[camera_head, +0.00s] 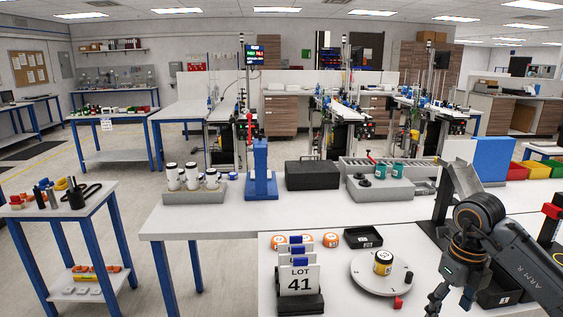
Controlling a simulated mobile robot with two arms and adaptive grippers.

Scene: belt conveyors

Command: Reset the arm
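My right arm (500,240) comes in from the right, bent, with its wrist over the right part of the near white table. My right gripper (449,303) points down near the bottom edge of the view, right of the round turntable. Its fingers are spread apart and nothing shows between them; the tips are close to the picture's edge. My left arm and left gripper are not in view.
The near table holds a round turntable (366,276) with a yellow-labelled jar (383,262), a LOT 41 card stand (299,281), orange-labelled discs (331,240) and a black tray (362,237). Behind stand a blue press (261,172) and a black box (312,175). Dark bins crowd the arm.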

